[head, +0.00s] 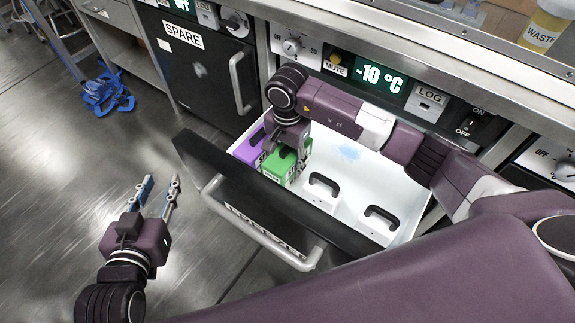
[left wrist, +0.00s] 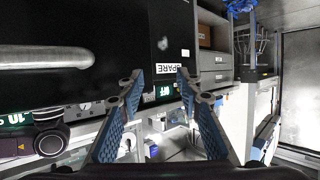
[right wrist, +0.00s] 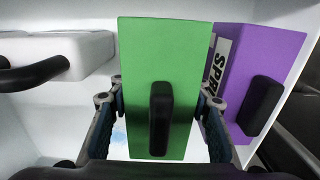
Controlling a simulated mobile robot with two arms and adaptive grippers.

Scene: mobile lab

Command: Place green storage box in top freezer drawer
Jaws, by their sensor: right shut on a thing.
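The green storage box (head: 278,168) with a black handle is inside the open freezer drawer (head: 348,155), at its left part beside a purple box (head: 247,150). My right gripper (head: 286,146) reaches down into the drawer and is shut on the green box. In the right wrist view the green box (right wrist: 165,60) stands between the two fingers (right wrist: 160,105), with the purple box (right wrist: 262,75) close on the right. Whether the green box touches the drawer floor cannot be told. My left gripper (head: 158,190) is open and empty, outside the drawer over the floor.
Two white boxes (head: 322,196) (head: 372,222) with black handles are in the drawer's front right part. The drawer's black front (head: 270,205) and metal handle (head: 262,238) stick out into the aisle. A temperature panel (head: 382,75) reads -10 °C. A shut SPARE door (head: 195,75) is left.

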